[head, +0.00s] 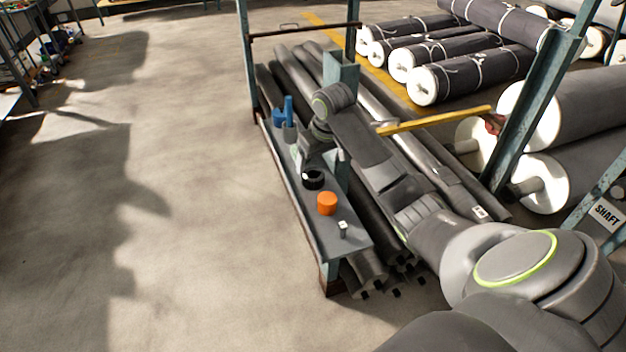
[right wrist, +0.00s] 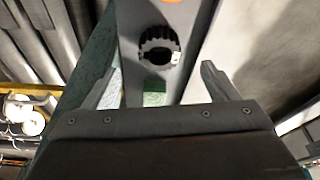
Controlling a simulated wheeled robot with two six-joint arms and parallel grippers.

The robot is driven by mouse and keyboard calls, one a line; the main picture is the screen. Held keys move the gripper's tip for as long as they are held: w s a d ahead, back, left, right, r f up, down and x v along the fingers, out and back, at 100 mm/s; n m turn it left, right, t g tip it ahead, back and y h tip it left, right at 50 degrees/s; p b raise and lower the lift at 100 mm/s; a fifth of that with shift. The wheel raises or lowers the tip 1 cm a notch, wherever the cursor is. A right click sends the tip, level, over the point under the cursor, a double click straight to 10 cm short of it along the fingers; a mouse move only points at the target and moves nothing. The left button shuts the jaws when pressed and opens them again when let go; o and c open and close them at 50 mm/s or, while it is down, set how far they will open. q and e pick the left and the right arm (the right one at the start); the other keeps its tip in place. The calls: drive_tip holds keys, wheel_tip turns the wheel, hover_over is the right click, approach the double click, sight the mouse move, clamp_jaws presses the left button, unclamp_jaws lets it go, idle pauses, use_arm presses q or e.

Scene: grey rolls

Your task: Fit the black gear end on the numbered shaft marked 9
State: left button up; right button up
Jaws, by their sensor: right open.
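The black gear end (head: 313,180), a toothed ring with an open middle, sits on the narrow grey shelf (head: 301,202) on the rack's side. My right gripper (head: 306,164) is just beyond it in the head view, pointing down at the shelf. In the right wrist view, the gear (right wrist: 146,50) lies ahead of the spread, empty fingers (right wrist: 160,80), apart from them. Long grey shafts lie in the rack; one carries a white label (head: 479,212), its number too small to read. My left gripper is not in view.
An orange cylinder (head: 327,204), a small white-topped piece (head: 343,230) and a blue part (head: 283,116) share the shelf with the gear. A rack post (head: 341,75) stands close to my right arm. The floor (head: 190,200) left of the rack is clear.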

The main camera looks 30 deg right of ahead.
sight(314, 174)
drive_tip(key=shift+w+f, duration=0.15)
drive_tip(key=shift+f, duration=0.55)
drive_tip(key=shift+w+f, duration=0.1)
drive_tip(key=shift+f, duration=0.15)
drive_tip(key=shift+w+f, duration=0.2)
drive_tip(key=shift+f, duration=0.4)
drive_tip(key=x, duration=0.3)
drive_tip(key=shift+w+f, duration=0.1)
drive_tip(key=shift+f, duration=0.15)
drive_tip(key=shift+w+f, duration=0.1)
drive_tip(key=shift+f, duration=0.25)
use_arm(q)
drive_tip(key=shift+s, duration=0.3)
use_arm(e)
drive_tip(key=c, duration=1.2)
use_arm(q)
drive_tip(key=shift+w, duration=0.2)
use_arm(e)
drive_tip(key=shift+r, duration=0.1)
drive_tip(key=shift+c, duration=0.6)
